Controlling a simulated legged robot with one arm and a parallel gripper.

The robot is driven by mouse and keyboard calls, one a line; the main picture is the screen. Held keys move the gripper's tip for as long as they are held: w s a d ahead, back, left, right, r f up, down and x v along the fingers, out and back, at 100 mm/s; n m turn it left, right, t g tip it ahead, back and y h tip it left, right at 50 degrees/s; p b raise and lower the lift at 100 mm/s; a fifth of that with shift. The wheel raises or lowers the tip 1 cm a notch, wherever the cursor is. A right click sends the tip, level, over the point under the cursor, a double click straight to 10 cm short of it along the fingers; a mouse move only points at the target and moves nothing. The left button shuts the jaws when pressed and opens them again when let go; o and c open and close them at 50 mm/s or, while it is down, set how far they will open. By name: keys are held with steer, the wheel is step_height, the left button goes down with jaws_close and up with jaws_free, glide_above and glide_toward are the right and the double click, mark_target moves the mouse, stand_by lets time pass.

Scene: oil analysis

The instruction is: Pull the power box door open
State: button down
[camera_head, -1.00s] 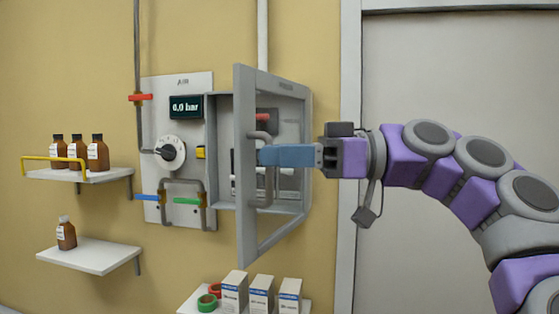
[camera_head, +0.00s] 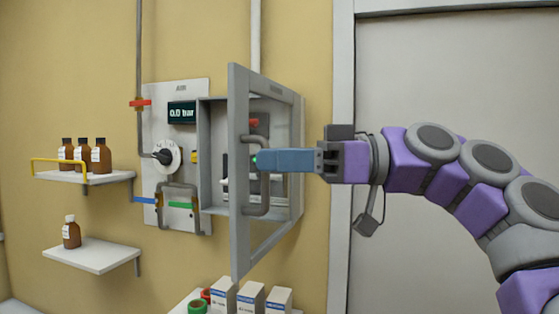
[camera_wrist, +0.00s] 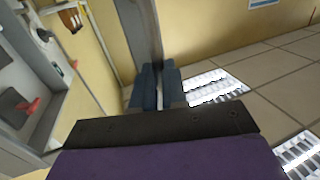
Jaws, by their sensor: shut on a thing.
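The power box door (camera_head: 238,110) is a grey frame with a see-through middle. It stands swung out from the grey power box (camera_head: 206,150) on the wall, so the box's inside shows. A curved grey handle (camera_head: 262,211) is on the door's face. My gripper (camera_head: 262,160) reaches in from the right and is shut on the handle with its blue fingers. In the wrist view the blue fingers (camera_wrist: 156,88) close around a grey upright part near the door's edge; the handle's exact hold is hard to see there.
Left of the box is a panel with a gauge display (camera_head: 182,112) and a dial (camera_head: 167,157). Shelves with brown bottles (camera_head: 101,155) are further left. White boxes (camera_head: 250,298) stand on a low shelf below the door. A grey door (camera_head: 450,80) is behind my arm.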

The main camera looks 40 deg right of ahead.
steer(key=c, duration=1.6)
jaws_free()
steer(key=shift+r, duration=0.15)
steer(key=shift+c, duration=0.2)
steer(key=o, duration=0.5)
steer(key=shift+d, duration=0.6)
steer(key=shift+c, duration=0.2)
steer(key=p+v, duration=1)
steer(key=v, duration=0.7)
steer(key=shift+d, duration=0.4)
steer(key=shift+s, duration=0.1)
